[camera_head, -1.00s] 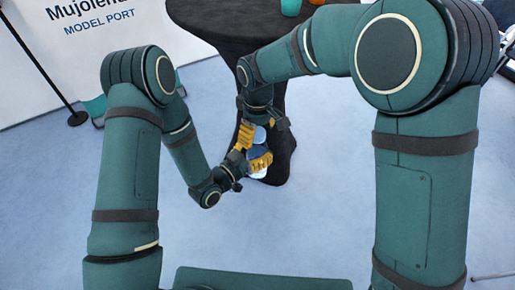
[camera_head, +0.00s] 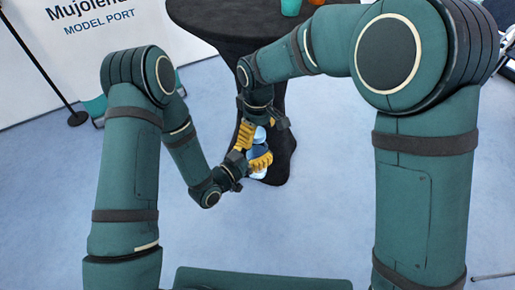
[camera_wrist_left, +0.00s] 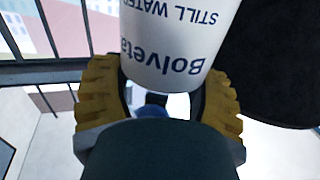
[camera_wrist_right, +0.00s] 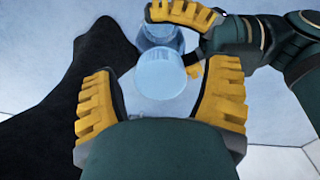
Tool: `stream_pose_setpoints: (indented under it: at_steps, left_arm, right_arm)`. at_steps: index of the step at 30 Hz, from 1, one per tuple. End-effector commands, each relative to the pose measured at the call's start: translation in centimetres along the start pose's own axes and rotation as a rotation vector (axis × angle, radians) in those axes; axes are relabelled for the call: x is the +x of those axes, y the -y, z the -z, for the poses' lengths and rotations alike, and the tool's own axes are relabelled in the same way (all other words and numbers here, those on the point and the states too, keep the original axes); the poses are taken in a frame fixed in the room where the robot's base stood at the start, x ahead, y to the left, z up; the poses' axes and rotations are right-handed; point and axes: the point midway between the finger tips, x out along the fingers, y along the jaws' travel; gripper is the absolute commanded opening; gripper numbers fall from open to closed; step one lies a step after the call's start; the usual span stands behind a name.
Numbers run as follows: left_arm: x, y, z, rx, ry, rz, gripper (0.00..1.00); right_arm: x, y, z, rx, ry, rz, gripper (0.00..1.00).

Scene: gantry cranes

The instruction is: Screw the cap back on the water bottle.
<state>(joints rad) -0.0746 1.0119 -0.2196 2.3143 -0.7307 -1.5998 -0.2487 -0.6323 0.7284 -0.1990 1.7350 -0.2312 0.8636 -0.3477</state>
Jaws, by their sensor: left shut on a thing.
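The water bottle (camera_wrist_left: 170,45), with a white printed label, is between the yellow fingers of my left gripper (camera_wrist_left: 158,95), which is shut on it. In the right wrist view the bottle shows as a pale blue clear body (camera_wrist_right: 160,75), with the left gripper's yellow fingers (camera_wrist_right: 183,14) around it. My right gripper (camera_wrist_right: 165,78) is open, its fingers spread on either side of the bottle's near end and apart from it. In the head view both grippers meet around the bottle (camera_head: 258,152). I cannot make out the cap for certain.
A round table with a black cloth (camera_head: 210,20) stands behind the grippers, with a teal cup (camera_head: 291,6) on it. A white banner (camera_head: 80,50) and its black stand (camera_head: 45,70) are at the left. The pale floor around is mostly clear.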

Motion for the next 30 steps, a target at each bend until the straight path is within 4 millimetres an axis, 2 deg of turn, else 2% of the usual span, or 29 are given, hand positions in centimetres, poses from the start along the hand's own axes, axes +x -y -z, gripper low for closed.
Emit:
stream_pose_setpoints:
  at_steps: [8,11,24,30]
  left_arm:
    - [0.0,0.0,0.0,0.000,-0.001,0.000,0.00]
    - [0.0,0.0,0.0,0.000,-0.001,0.000,0.00]
    - [0.0,0.0,0.0,0.000,-0.001,0.000,0.00]
    - [0.0,0.0,0.0,0.000,-0.001,0.000,0.00]
  right_arm:
    - [-0.5,0.0,0.1,-0.001,-0.002,0.000,0.76]
    - [-1.8,0.0,0.1,0.000,-0.004,-0.001,0.76]
    - [-10.1,0.0,0.0,0.000,-0.002,-0.001,0.76]
    - [-11.8,0.0,0.0,-0.001,-0.001,0.000,0.76]
